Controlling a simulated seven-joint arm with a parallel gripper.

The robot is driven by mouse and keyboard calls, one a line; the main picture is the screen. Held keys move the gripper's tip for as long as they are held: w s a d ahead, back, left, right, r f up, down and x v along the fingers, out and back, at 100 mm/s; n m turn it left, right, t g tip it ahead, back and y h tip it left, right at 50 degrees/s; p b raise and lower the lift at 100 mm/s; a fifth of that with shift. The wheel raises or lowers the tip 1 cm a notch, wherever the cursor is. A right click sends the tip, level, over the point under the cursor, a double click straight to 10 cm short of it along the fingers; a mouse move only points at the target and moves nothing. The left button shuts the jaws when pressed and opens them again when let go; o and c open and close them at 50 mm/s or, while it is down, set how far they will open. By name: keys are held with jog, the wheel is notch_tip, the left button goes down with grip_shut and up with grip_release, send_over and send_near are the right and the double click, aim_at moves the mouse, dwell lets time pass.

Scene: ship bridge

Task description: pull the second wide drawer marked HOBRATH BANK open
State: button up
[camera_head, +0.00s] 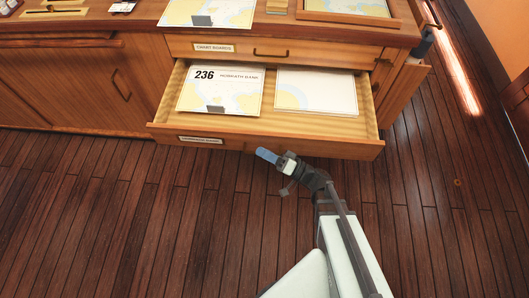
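The second wide drawer (170,131) is pulled out of the wooden cabinet, below a shut drawer labelled CHART BOARDS. Its front carries a small label (201,140) that is too small to read surely. Inside lie a chart (238,93) marked 236 HOBRATH BANK and a paler chart (325,93) beside it. My gripper (265,155) is at the lower edge of the drawer front, near its middle. A blue fingertip shows there. The drawer's handle is not visible. I cannot tell whether the gripper touches the drawer or whether its fingers are shut.
The shut CHART BOARDS drawer (330,57) has a dark handle. The cabinet top (150,12) holds charts and small items. A cabinet door with a handle (121,84) is at the left. The plank floor (120,220) in front is clear apart from my arm.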

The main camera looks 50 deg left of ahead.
jog(key=shift+c, duration=0.5)
grip_shut()
jog(key=shift+s, duration=0.1)
